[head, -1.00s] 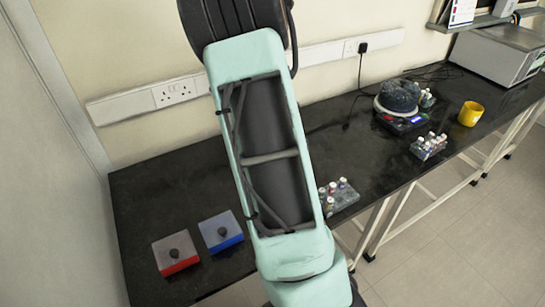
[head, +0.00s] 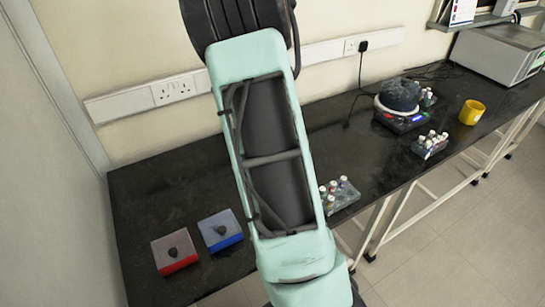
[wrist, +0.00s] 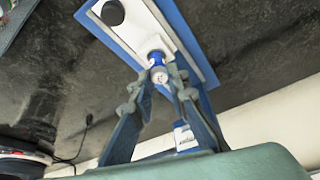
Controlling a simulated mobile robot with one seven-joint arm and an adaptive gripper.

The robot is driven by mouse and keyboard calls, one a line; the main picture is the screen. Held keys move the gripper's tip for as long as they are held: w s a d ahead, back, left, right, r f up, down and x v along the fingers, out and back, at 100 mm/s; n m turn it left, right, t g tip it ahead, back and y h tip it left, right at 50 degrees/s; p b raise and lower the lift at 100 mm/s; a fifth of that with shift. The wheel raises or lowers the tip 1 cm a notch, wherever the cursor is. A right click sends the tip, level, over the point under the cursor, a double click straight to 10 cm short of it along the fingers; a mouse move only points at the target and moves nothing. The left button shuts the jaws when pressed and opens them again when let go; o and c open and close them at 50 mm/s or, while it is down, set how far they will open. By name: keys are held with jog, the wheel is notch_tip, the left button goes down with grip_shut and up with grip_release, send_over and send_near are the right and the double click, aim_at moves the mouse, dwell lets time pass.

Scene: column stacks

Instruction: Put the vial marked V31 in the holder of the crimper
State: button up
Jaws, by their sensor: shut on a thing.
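In the wrist view my gripper (wrist: 161,80) is shut on a small vial (wrist: 157,63) with a white end and a blue band. Any mark on the vial is too small to read. The vial is at or just over a pale plate on a blue-edged block (wrist: 206,62), which has a dark round spot beside it. I cannot tell whether the vial touches the plate or sits in a holder. In the head view my arm hides the gripper and the vial. A blue block (head: 220,231) and a red block (head: 175,253), each with a dark knob, stand on the bench.
A vial rack (head: 340,196) stands near the bench's front edge, right of my arm. Another rack (head: 430,144), a round dark device (head: 400,105) and a yellow mug (head: 472,111) stand farther right. Sockets (head: 173,90) line the wall. Dark bench around the two blocks is clear.

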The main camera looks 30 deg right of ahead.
jog(key=shift+f+b, duration=0.55)
jog(key=shift+b, duration=0.15)
jog(key=o, duration=0.9)
jog(key=shift+o, duration=0.3)
jog(key=shift+o, duration=1.4)
jog(key=shift+r, duration=0.2)
jog(key=shift+r+p, duration=2.4)
jog(key=shift+r, duration=0.5)
jog(key=shift+d, duration=0.1)
